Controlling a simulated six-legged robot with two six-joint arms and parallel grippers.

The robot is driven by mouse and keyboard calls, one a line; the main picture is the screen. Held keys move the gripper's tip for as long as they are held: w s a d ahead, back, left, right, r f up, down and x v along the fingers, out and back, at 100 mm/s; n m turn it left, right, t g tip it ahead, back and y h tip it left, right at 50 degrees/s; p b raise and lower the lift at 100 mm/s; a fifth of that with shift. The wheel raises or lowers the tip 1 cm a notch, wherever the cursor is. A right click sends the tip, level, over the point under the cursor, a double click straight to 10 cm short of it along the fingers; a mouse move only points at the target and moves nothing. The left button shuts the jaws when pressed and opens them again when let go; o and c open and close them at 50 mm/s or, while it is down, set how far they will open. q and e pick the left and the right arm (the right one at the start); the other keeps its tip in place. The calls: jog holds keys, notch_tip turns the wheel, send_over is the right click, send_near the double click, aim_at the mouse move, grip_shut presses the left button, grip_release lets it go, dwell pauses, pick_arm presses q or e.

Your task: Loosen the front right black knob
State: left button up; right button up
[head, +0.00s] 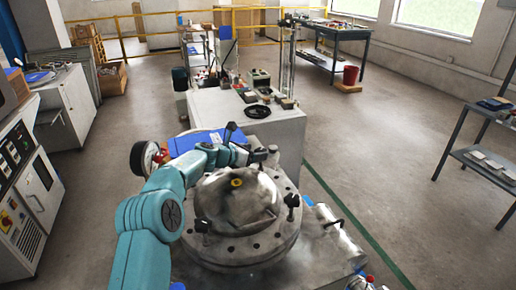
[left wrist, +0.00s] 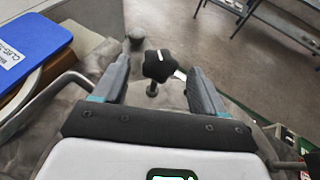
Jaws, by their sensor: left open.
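The front right black knob (head: 293,201) stands on a bolt at the right rim of the round metal vessel (head: 238,249) in the head view. More clamp knobs stand around the rim, one at the front left (head: 203,227) and one at the back (head: 231,127). My left gripper (head: 262,155) is over the vessel's back side, left of and behind the front right knob. In the left wrist view the open left gripper (left wrist: 157,82) has a black star-shaped knob (left wrist: 158,65) showing between its fingers, apart from both. I cannot tell which rim knob this is. My right gripper is out of view.
A blue clipboard (head: 195,142) lies behind the vessel, with a gauge (head: 144,158) to its left. A grey cabinet (head: 276,132) with small items stands behind. A metal cylinder with a lever (head: 340,238) lies right of the vessel. Open floor lies to the right.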

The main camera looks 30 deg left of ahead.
pick_arm(q)
jog(key=shift+p+x, duration=0.45)
jog(key=shift+x, duration=0.95)
jog(key=c, duration=1)
jog(key=shift+c, duration=0.2)
